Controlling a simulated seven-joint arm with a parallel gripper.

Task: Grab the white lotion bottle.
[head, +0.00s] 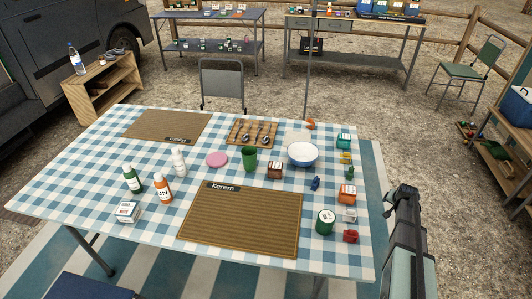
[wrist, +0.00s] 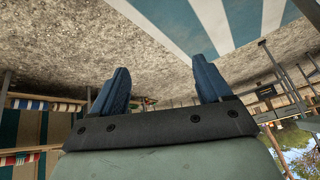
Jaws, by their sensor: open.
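A white bottle (head: 178,161) stands upright on the checkered table, left of the pink disc and behind the orange bottle. It looks like the lotion bottle, though its label is too small to read. My arm shows at the right edge of the head view, beside the table's right side and well away from the white bottle. My gripper (wrist: 163,85) shows in the wrist view with its two blue fingers apart and nothing between them. The white bottle is not in the wrist view.
A green bottle (head: 132,179) and an orange bottle (head: 163,189) stand close in front of the white one. A pink disc (head: 216,159), a green cup (head: 249,159) and a white bowl (head: 303,154) stand to its right. The woven mat (head: 240,222) is clear.

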